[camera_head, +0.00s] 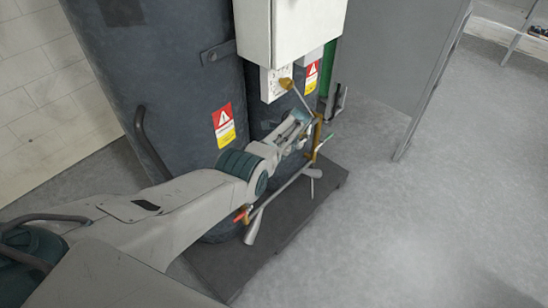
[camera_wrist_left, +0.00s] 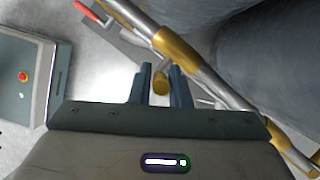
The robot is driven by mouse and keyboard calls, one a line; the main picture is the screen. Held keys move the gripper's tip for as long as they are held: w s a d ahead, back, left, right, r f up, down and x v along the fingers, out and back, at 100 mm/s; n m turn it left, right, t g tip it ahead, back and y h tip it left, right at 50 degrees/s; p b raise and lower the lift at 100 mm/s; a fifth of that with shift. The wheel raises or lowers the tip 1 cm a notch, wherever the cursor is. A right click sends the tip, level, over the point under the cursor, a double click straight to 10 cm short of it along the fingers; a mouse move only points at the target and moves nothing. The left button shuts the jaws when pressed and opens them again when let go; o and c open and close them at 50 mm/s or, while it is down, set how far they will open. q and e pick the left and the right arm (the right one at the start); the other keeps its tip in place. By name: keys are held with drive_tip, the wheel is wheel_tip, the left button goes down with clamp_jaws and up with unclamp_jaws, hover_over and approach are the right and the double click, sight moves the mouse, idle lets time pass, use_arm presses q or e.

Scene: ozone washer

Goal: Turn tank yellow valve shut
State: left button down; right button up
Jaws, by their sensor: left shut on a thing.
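My left gripper (camera_head: 303,121) reaches in from the left to the pipework in front of the dark tanks (camera_head: 160,70). In the left wrist view its two fingers (camera_wrist_left: 161,70) stand on either side of the short brass-yellow end of the yellow valve (camera_wrist_left: 161,84), and they are shut on it. The valve joins a grey and brass pipe (camera_wrist_left: 192,60) running diagonally past the fingers. In the head view the brass fitting (camera_head: 318,130) shows just right of the gripper, and the gripper partly hides the valve. My right gripper is not in view.
A red handle (camera_head: 240,215) and a green handle (camera_head: 326,138) sit on the pipes nearby. A white box (camera_head: 290,28) hangs above the gripper. A grey panel (camera_head: 400,60) stands to the right. The floor at right is open.

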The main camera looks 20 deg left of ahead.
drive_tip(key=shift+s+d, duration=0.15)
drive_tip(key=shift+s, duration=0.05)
use_arm(q)
drive_tip(key=c, duration=1.4)
unclamp_jaws()
drive_tip(key=shift+o, duration=0.2)
drive_tip(key=shift+d+r, duration=0.15)
drive_tip(key=shift+r, duration=0.15)
drive_tip(key=p+v, duration=0.1)
drive_tip(key=v, duration=0.9)
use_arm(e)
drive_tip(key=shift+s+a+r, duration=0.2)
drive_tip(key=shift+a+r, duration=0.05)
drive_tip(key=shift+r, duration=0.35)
use_arm(q)
drive_tip(key=shift+w, duration=0.1)
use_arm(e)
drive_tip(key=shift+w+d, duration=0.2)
